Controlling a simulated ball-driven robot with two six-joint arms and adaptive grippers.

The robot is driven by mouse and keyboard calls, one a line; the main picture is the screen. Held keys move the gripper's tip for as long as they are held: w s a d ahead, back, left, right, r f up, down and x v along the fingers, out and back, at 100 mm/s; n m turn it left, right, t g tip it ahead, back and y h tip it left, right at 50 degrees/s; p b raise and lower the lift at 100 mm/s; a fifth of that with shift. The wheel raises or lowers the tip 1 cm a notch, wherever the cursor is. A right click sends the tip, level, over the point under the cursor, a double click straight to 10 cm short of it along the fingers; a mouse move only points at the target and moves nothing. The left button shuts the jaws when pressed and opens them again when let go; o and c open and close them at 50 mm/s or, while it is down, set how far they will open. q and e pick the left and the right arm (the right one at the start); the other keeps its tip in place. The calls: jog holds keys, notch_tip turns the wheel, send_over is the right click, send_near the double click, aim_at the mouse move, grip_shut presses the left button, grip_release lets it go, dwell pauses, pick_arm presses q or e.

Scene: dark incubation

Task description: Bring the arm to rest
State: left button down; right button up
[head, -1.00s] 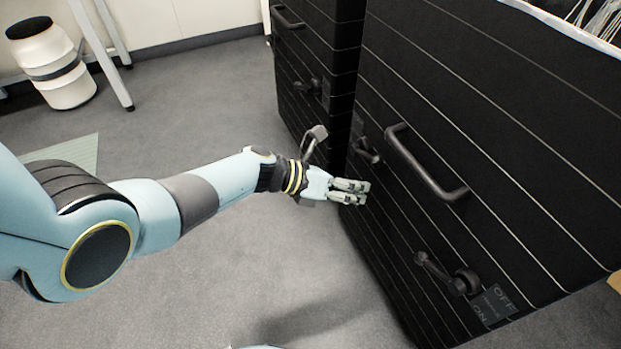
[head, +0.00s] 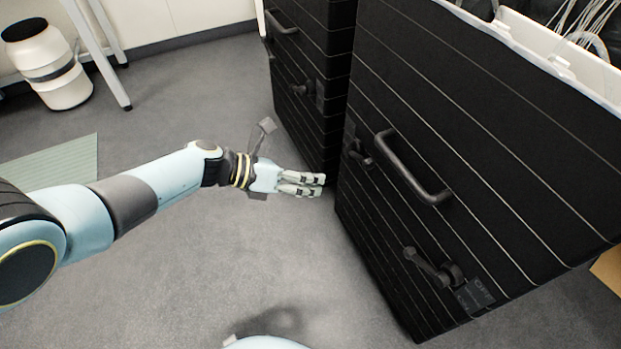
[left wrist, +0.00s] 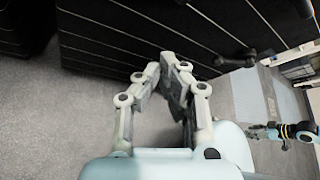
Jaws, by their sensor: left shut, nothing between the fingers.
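My left gripper (head: 320,185) reaches in from the left in the head view, over the grey floor. Its fingers are shut with nothing between them. It is just left of the near black striped cabinet (head: 480,150), apart from it as far as I can tell. In the left wrist view, the fingertips of my left gripper (left wrist: 168,65) come together in front of the dark striped cabinet front (left wrist: 130,35). My right gripper does not show clearly in the head view.
The near cabinet bears a bar handle (head: 415,168) and a lever (head: 432,268) beside an ON/OFF label (head: 475,295). A second striped cabinet (head: 310,85) stands behind. A white canister (head: 48,65) stands at the back left. The grey floor (head: 190,260) is mostly clear.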

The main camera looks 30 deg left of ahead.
pick_arm(q)
jog(key=shift+s, duration=0.1)
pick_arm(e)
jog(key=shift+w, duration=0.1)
